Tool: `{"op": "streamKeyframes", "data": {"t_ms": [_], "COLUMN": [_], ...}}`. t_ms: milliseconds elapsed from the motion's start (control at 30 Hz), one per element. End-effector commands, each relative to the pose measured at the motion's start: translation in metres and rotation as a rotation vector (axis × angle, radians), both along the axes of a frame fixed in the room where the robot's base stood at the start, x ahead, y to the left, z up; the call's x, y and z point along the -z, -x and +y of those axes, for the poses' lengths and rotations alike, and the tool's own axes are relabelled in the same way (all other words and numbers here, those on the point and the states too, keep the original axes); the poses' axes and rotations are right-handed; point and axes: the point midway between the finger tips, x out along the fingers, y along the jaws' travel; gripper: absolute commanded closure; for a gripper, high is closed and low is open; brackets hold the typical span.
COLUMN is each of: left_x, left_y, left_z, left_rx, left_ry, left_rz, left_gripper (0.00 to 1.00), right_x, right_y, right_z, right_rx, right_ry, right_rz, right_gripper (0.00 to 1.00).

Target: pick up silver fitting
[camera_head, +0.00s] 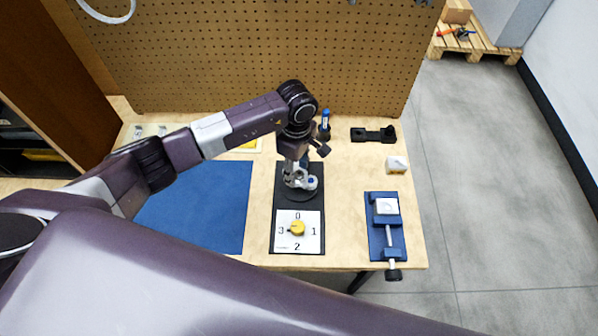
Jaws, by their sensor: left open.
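My left gripper (301,180) points down over the back part of a black board (284,232) on the wooden table. It is open. A small silver and blue shape shows right at its fingers, over a dark round base (293,196). I cannot tell which silver parts there are the fitting and which are my fingers, nor whether they touch. My wrist hides part of this spot. My right gripper is not in view.
A blue vise (375,241), white block (397,163), black bracket (373,135) and blue bottle (325,120) stand around. A blue mat (205,205) lies left; pegboard (240,60) rises behind.

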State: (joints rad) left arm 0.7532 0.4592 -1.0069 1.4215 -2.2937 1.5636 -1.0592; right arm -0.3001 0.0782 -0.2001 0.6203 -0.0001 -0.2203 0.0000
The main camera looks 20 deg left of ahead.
Motion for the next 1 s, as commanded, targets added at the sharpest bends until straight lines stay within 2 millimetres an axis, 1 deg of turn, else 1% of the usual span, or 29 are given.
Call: {"op": "streamKeyframes", "data": {"t_ms": [100,300,667,700,1000], "left_x": [0.0066,0.0074,0.007,0.007,0.0049], "left_y": [0.0008,0.0003,0.0004,0.0003,-0.0001], "left_z": [-0.0002,-0.0001,-0.0001,-0.0001,-0.0001], "left_rx": [0.001,0.001,0.001,0.001,0.001], "left_ry": [0.0,0.001,0.001,0.001,0.001], "left_rz": [0.002,0.0,0.0,0.0,-0.001], "left_gripper": [0.59,0.59,0.99,1.0,1.0], "right_x": [-0.0022,-0.0014,-0.0014,-0.0014,-0.0007], "right_y": [0.0004,0.0005,0.0006,0.0005,0.0004], "right_z": [-0.0002,-0.0002,-0.0008,-0.001,-0.0026], "right_rx": [0.0,0.0,0.0,0.0,-0.001], "right_ry": [0.0,0.0,0.001,0.001,0.003], "right_rz": [0.001,0.001,0.001,0.001,0.0], "right_gripper": [0.56,0.56,0.56,0.56,0.56]}}
